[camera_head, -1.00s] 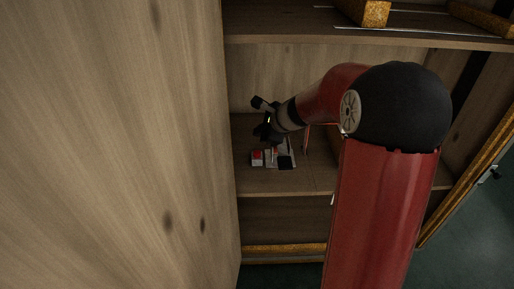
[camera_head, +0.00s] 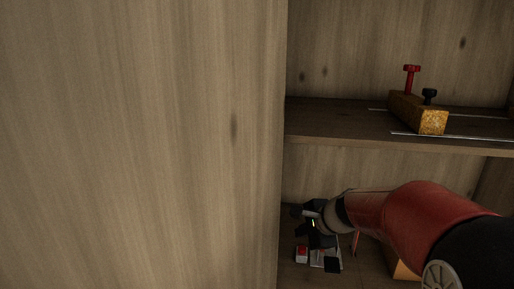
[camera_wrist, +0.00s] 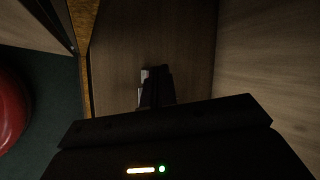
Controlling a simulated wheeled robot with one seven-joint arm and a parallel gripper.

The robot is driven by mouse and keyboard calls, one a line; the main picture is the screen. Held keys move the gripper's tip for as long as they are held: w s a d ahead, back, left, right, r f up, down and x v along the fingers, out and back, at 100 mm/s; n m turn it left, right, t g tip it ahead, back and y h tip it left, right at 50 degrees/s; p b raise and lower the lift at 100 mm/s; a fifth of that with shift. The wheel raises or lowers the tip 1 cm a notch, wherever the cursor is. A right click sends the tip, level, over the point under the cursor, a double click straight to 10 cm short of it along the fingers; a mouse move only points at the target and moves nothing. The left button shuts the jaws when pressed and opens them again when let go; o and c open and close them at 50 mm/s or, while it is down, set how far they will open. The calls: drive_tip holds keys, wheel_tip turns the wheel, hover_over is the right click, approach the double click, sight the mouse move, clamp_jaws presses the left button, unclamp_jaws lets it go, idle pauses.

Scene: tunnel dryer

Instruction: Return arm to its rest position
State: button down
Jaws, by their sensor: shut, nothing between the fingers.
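My gripper (camera_head: 312,228) is black, on the end of my red arm. In the head view it is at the lower middle, inside the wooden cabinet and above its lower shelf. In the wrist view, its dark fingers (camera_wrist: 156,86) are together and hold nothing. A small white block with a red top (camera_head: 301,254) and a grey plate with a black block (camera_head: 332,265) lie on the shelf just below the gripper. In the wrist view a pale piece shows beside the fingers, too dark to identify. My arm hides part of the shelf at the right.
A large wooden panel (camera_head: 140,140) fills the left of the head view, close to the gripper. An upper shelf (camera_head: 340,122) runs above the arm. It bears a yellowish block (camera_head: 432,122) with a red and a black knob near it. Green floor (camera_wrist: 50,105) shows at the left in the wrist view.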

drive_tip(key=s+d+r+n+h, duration=0.1)
drive_tip(key=s+n+h, duration=0.1)
drive_tip(key=s+n, duration=0.6)
drive_tip(key=s+d+r+n+g+h, duration=0.1)
drive_tip(key=s+n, duration=0.6)
drive_tip(key=s, duration=1.1)
drive_tip(key=shift+s+d+r+n+h, duration=0.15)
drive_tip(key=shift+s+r+n+h, duration=0.25)
drive_tip(key=shift+r+h, duration=0.4)
